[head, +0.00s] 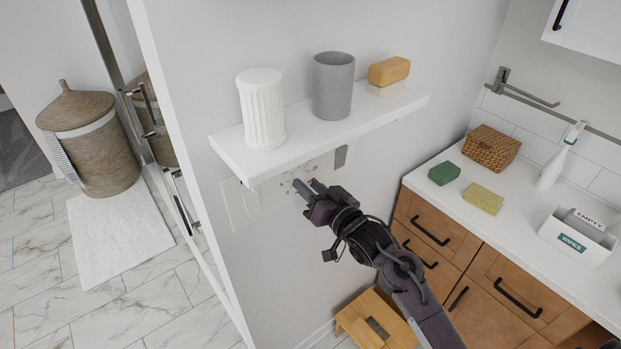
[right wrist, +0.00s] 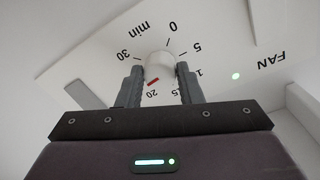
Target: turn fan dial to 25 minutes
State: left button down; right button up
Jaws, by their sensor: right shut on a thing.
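The fan dial (right wrist: 160,65) is a round white knob on a white wall plate (right wrist: 95,55) marked "min" and "FAN". In the right wrist view, 0, 5, 15, 20 and 30 can be read around it; 10 is partly covered and 25 is hidden behind the left-hand finger. A red mark (right wrist: 153,81) on the dial points down-left, close to 20 and towards the hidden part of the scale. My right gripper (right wrist: 160,82) is shut on the dial, one finger on each side. In the head view my right gripper (head: 308,189) reaches the wall under the shelf. My left gripper is not in view.
A white shelf (head: 222,148) juts out above my right gripper, with a fluted white cup (head: 262,108), a grey cup (head: 333,85) and a soap-like block (head: 389,71). The counter (head: 515,212) is at right, a wooden stool (head: 365,325) below. A green light (right wrist: 236,76) shows near "FAN".

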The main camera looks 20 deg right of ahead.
jog(key=shift+f+m+p, duration=0.1)
jog(key=shift+m+p, duration=0.5)
jog(key=shift+m, duration=0.3)
jog(key=o, duration=1)
jog(key=b+v, duration=0.2)
jog(key=v, duration=0.5)
jog(key=shift+s+d+b, duration=0.1)
jog(key=shift+s+b, duration=0.25)
jog(key=shift+s, duration=0.05)
